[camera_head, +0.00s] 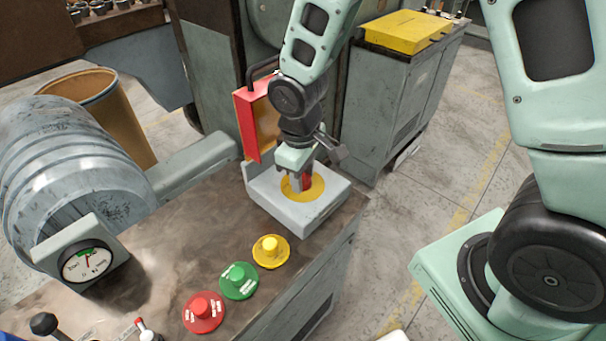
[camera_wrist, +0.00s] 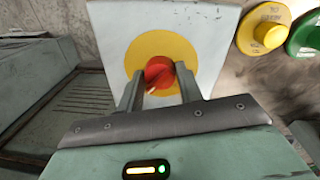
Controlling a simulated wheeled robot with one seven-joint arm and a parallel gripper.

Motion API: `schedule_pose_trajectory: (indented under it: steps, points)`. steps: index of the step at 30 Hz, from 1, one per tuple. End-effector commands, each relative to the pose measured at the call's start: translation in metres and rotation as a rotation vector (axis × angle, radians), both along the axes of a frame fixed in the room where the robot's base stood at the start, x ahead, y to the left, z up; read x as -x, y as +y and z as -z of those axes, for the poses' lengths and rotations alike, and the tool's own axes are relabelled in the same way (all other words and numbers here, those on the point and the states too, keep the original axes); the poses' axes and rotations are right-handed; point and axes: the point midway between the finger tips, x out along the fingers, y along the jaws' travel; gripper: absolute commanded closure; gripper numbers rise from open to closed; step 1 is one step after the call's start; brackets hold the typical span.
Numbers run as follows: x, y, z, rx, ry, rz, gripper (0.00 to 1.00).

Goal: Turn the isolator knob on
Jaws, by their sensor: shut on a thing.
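The isolator is a light grey box (camera_head: 322,211) on the far right corner of the metal bench top, with a yellow disc (camera_head: 316,190) on its upper face. The red isolator knob (camera_head: 307,182) stands in the middle of the disc, partly hidden by my fingers. In the wrist view the red knob (camera_wrist: 159,73) sits between the two fingertips, in front of the yellow disc (camera_wrist: 133,57). My gripper (camera_head: 299,182) points down over the box and is shut on the knob. It also shows in the wrist view (camera_wrist: 158,82). The knob's on or off marks cannot be read.
A yellow button (camera_head: 270,249), a green button (camera_head: 239,280) and a red button (camera_head: 204,309) line the bench's front edge. A red-edged panel (camera_head: 247,125) stands just behind the box. A gauge (camera_head: 87,262) and a large grey drum (camera_head: 70,165) stand at left.

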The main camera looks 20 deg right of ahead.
Motion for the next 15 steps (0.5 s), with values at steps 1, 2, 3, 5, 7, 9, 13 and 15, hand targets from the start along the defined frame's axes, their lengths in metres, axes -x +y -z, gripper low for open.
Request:
schedule_pose_trajectory:
  steps: [1, 2, 3, 5, 7, 9, 13, 15]
  points:
    - [0.0007, 0.0003, 0.0006, 0.001, 0.002, 0.015, 0.87]
    - [0.0008, 0.0004, 0.0007, 0.001, 0.002, 0.023, 0.87]
    - [0.0008, 0.0006, 0.0006, 0.000, 0.002, 0.033, 0.87]
    - [0.0008, 0.0005, 0.0005, 0.000, 0.002, 0.045, 0.87]
    - [0.0007, 0.0004, 0.0005, 0.001, 0.002, 0.056, 0.87]
    - [0.0007, 0.0004, 0.0004, 0.001, 0.001, 0.062, 0.87]
    - [0.0006, 0.0004, 0.0003, 0.001, 0.001, 0.066, 0.87]
    - [0.0006, 0.0004, 0.0003, 0.000, 0.002, 0.066, 0.87]
